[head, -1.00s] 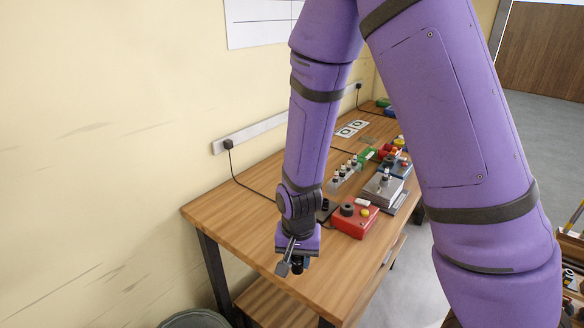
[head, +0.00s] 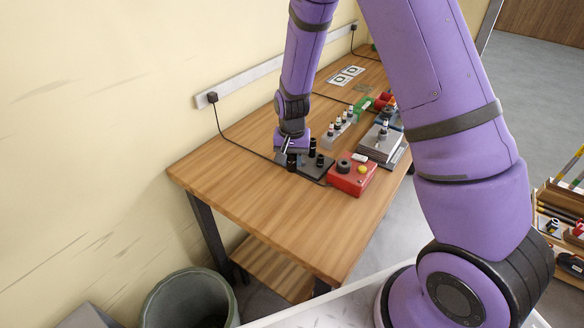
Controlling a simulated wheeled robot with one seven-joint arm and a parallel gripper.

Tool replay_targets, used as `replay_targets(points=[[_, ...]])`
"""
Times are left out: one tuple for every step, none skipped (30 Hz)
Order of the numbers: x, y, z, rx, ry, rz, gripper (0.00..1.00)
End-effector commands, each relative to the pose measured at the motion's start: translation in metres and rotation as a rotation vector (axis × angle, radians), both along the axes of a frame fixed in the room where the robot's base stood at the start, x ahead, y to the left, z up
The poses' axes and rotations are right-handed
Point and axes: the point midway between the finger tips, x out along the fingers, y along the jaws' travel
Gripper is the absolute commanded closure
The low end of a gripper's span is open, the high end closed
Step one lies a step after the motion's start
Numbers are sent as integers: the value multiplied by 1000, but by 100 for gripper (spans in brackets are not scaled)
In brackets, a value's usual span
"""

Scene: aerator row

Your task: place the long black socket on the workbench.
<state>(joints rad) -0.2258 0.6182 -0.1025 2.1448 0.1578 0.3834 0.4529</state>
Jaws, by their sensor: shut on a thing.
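My gripper (head: 289,148) points down over the workbench (head: 250,205), close to a dark flat holder (head: 313,172). It is shut on a black socket (head: 291,162), which hangs upright below the fingers at the left end of the holder. I cannot tell whether the socket touches the holder or the bench top. The fingers are small and partly hidden by the wrist.
Two other black sockets (head: 320,160) stand on the holder. A rack of small bottles (head: 338,128) and a grey device (head: 380,144) are behind. The bench's near end is clear.

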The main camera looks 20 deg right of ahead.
Motion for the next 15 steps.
replay_targets(points=[[-2, 0, -10, -1, 5, 0, 100], [-2, 0, -14, 0, 6, -1, 100], [-2, 0, -21, 0, 6, -1, 100], [-2, 0, -25, -1, 5, -2, 100], [-2, 0, -29, -1, 5, -2, 100], [-2, 0, -32, 0, 4, -2, 100], [-2, 0, -34, 0, 4, -1, 100], [-2, 0, -35, 0, 2, -1, 100], [-1, 0, -35, 0, 1, -1, 100], [-1, 0, -35, 0, 1, -1, 100], [-1, 0, -35, 0, 1, -1, 100], [-1, 0, -34, 0, 1, -1, 100], [-1, 0, -34, 0, 1, -1, 100], [-2, 0, -34, 0, 1, -1, 100], [-2, 0, -35, 0, 1, -1, 100]])
